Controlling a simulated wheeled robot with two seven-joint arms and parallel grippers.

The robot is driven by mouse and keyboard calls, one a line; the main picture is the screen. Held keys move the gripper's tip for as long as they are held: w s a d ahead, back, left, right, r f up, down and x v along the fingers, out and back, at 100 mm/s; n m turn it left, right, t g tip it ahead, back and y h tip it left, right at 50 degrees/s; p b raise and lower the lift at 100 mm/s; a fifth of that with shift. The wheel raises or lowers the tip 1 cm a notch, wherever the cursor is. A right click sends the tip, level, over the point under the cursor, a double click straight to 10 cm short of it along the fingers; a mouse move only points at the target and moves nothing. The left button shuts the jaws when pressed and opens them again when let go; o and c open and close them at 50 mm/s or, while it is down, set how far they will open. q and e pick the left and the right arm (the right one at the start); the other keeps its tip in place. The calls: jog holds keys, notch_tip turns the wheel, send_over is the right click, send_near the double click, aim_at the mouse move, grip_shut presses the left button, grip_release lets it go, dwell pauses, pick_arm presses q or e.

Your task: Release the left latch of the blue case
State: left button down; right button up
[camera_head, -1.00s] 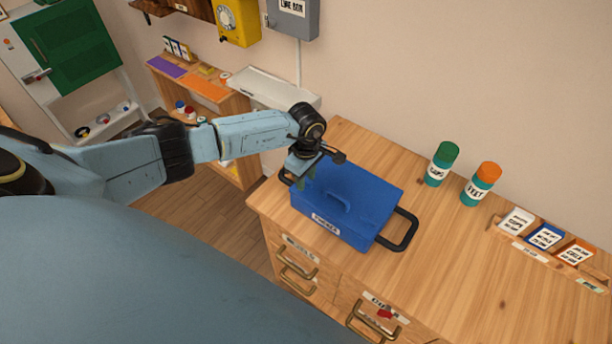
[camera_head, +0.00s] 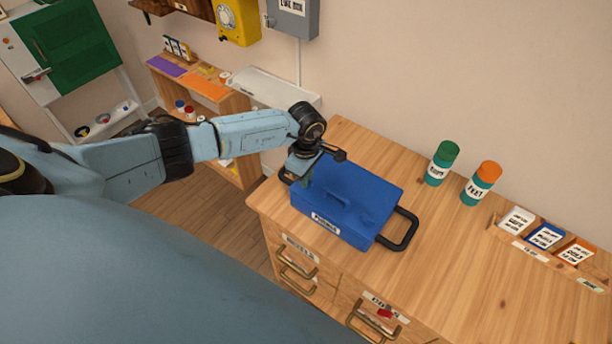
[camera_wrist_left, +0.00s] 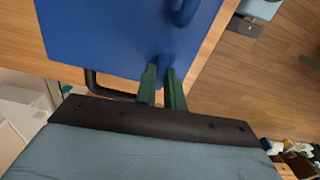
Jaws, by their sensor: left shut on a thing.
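The blue case (camera_head: 349,203) stands lid shut on the wooden counter, with a blue handle on top, a white label on its front and a black side handle at each end. It also shows in the left wrist view (camera_wrist_left: 110,35). My left gripper (camera_head: 303,178) is over the case's left end. In the left wrist view, its green fingers (camera_wrist_left: 162,70) are close together on a small blue part at the case's edge, which looks like the left latch (camera_wrist_left: 165,61). The fingers hide most of that part.
On the wooden counter (camera_head: 440,280), a green-capped canister (camera_head: 441,163) and an orange-capped canister (camera_head: 481,184) stand right of the case. A rack of labelled cards (camera_head: 545,237) lies farther right. Drawers with brass handles (camera_head: 298,262) are below. The counter between case and rack is clear.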

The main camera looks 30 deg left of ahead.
pick_arm(q)
jog(key=n, duration=0.4)
jog(key=shift+n+b, duration=0.4)
jog(key=n, duration=0.8)
jog(key=shift+n+p, duration=0.55)
jog(key=shift+n, duration=1.55)
jog(key=c, duration=1.5)
grip_release()
jog(key=shift+r, duration=0.1)
